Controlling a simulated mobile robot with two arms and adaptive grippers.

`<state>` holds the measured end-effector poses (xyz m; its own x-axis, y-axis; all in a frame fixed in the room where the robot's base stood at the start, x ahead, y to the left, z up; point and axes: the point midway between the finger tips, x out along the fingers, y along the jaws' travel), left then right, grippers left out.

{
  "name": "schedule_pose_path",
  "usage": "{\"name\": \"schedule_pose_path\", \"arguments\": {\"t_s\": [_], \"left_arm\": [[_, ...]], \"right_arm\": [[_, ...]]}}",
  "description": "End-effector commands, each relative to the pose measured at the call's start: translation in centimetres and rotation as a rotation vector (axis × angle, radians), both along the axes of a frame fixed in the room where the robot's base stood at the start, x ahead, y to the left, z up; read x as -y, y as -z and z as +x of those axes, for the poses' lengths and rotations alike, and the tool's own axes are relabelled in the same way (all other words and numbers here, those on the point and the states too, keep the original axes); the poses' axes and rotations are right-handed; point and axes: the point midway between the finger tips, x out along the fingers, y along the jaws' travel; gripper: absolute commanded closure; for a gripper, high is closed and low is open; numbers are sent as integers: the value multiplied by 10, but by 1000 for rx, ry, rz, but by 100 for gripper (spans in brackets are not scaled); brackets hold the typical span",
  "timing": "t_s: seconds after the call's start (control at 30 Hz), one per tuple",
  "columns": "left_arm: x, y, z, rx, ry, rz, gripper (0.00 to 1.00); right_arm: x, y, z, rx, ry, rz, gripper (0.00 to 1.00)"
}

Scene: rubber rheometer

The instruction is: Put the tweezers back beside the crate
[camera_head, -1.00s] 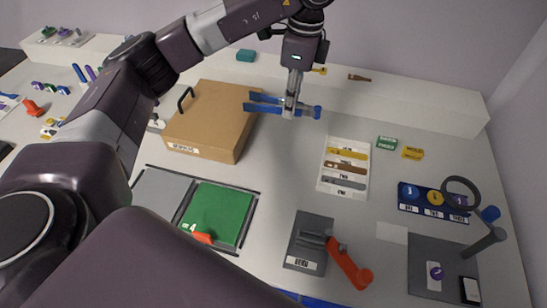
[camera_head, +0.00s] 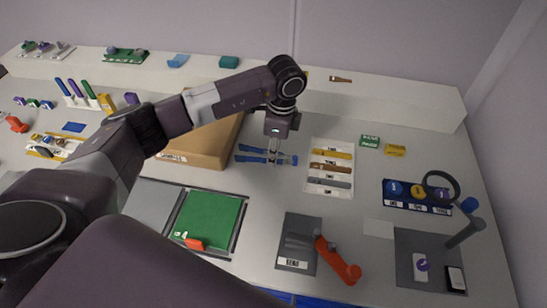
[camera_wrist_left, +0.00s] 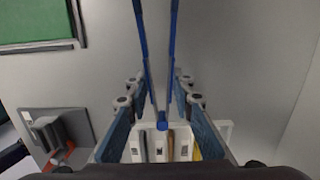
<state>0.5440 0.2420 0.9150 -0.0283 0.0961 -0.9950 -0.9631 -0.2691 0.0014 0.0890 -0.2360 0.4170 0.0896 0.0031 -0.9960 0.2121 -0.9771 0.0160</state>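The blue tweezers (camera_head: 252,149) are in my left gripper (camera_head: 273,157), held roughly level, with their two legs pointing left toward the crate. In the left wrist view the tweezers (camera_wrist_left: 162,122) lie between the fingertips of the left gripper (camera_wrist_left: 161,92), the joined end near the picture's lower middle and the legs running upward. The crate, a brown box (camera_head: 208,143), stands just left of the tweezers, partly hidden by my left arm. The tweezers are low over the grey table; whether they touch it I cannot tell. My right gripper is out of view.
A white tray (camera_head: 346,184) with coloured strips lies right of the tweezers. A green panel (camera_head: 209,221) and a grey plate with a red-handled device (camera_head: 340,262) lie in front. Bare table (camera_head: 265,190) shows around the tweezers. A white ledge (camera_head: 400,109) runs behind.

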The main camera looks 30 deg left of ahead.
Motion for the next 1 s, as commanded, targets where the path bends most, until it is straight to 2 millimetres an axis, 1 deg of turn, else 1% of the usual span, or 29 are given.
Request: {"name": "schedule_pose_path", "arguments": {"t_s": [0.1,0.2,0.57,0.7,0.77,1.0], "left_arm": [[0,18,-1,-4,0,0,80],[0,28,0,-2,0,0,80],[0,33,0,0,1,0,80],[0,32,0,-1,0,0,66],[0,32,0,-1,0,0,61],[0,32,0,-1,0,0,61]], "right_arm": [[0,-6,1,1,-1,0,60],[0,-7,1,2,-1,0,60],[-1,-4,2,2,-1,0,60],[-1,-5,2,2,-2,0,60],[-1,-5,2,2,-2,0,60],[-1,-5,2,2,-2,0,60]]}}
